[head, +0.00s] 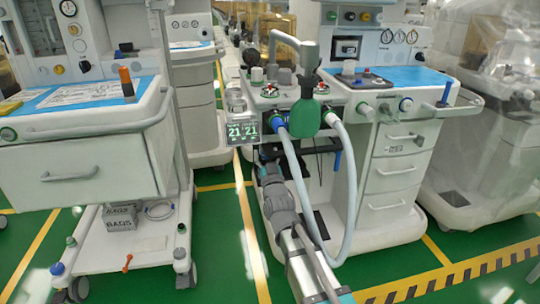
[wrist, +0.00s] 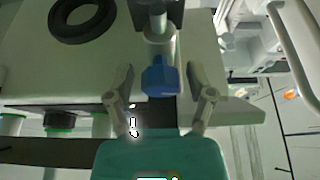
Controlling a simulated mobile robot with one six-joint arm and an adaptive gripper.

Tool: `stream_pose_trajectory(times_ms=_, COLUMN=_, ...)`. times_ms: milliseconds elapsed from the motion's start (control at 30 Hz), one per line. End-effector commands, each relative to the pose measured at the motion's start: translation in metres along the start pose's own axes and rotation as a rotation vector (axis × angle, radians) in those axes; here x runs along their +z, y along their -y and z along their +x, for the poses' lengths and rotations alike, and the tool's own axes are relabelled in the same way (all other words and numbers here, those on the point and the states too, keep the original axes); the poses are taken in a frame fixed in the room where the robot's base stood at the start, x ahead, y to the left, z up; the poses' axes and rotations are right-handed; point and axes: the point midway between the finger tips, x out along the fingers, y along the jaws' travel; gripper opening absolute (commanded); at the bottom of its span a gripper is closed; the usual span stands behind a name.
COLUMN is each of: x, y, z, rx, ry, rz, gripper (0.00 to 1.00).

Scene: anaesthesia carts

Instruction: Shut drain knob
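A blue knob (wrist: 161,77) on a pale round stem shows in the wrist view, at the upper middle. I take it to be the drain knob. My gripper (wrist: 159,68) is open. One finger stands on each side of the knob, with a visible gap left and right; the tips reach about level with it. I cannot tell the exact depth between tips and knob. In the head view my arm reaches to the front of the middle cart (head: 395,165), under its worktop. There the knob cannot be made out.
Pale hoses (head: 298,185) loop down right beside my arm. A dark green bag (head: 305,115) hangs above, next to a small green-digit display (head: 243,131). In the wrist view a black ring (wrist: 82,18) lies upper left and a white curved tube (wrist: 296,55) at right.

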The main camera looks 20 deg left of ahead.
Motion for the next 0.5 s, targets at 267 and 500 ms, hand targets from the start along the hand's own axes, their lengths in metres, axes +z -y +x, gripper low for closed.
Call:
stream_pose_trajectory(times_ms=267, x=0.0, y=-0.0005, z=0.0, rx=0.001, ry=0.0, rz=0.0, gripper=0.07)
stream_pose_trajectory(times_ms=500, x=-0.0001, y=-0.0009, z=0.0003, rx=0.006, ry=0.0, rz=0.011, gripper=0.0)
